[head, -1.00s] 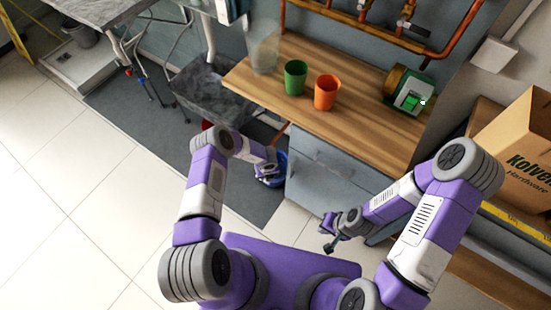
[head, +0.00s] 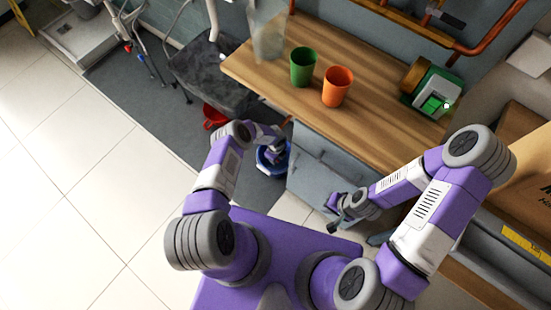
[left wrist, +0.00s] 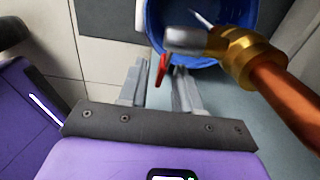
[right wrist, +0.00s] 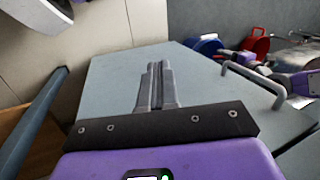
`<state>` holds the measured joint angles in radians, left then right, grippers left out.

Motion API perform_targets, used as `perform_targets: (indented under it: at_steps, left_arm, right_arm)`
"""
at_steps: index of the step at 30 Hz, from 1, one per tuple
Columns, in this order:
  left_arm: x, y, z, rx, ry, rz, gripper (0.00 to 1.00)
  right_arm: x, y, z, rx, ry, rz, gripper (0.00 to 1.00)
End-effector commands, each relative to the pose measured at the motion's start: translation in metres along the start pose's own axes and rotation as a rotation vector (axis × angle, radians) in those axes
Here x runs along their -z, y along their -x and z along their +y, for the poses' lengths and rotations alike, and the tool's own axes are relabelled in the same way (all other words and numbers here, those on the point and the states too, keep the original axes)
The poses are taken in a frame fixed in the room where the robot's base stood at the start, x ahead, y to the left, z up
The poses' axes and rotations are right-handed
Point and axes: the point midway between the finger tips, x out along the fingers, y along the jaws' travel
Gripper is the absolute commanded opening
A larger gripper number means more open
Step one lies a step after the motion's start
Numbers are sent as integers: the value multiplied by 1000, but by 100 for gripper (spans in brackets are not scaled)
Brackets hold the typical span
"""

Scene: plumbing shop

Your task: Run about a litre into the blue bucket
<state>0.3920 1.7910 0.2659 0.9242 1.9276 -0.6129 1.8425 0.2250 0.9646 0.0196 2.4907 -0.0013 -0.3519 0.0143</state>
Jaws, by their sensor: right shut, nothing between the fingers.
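The blue bucket (head: 264,166) stands on the floor by the grey drawer unit, partly hidden by my left arm. It also shows in the left wrist view (left wrist: 222,14), below a brass tap (left wrist: 238,56) on a copper pipe. A red lever (left wrist: 163,70) on the tap lies in line with the gap between my left fingers; I cannot tell whether they touch it. My left gripper (left wrist: 160,66) is open. My right gripper (right wrist: 158,66) is shut and empty, in front of the drawer unit. The water level in the bucket is not clear.
A red bucket (head: 214,117) stands beyond my left arm. The wooden worktop (head: 375,112) holds a green cup (head: 303,67), an orange cup (head: 337,87) and a green-fronted device (head: 434,98). The drawer unit (head: 325,177) is close to my right gripper. Tiled floor at left is clear.

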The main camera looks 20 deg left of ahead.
Motion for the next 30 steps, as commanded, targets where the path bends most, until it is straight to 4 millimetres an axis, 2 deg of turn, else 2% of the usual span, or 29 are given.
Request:
perform_targets:
  at_steps: [8, 14, 15, 30]
  left_arm:
    - [0, 0, 0, 0, 0, 0, 32]
    - [0, 0, 0, 0, 0, 0, 1]
    - [0, 0, 0, 0, -1, -1, 0]
    - [-1, -1, 0, 1, -1, -2, 0]
  right_arm:
    - [0, 0, 0, 0, 0, 0, 0]
    - [0, 0, 0, 0, 0, 0, 0]
    - [0, 0, 0, 0, 0, 0, 0]
    - [0, 0, 0, 0, 0, 0, 0]
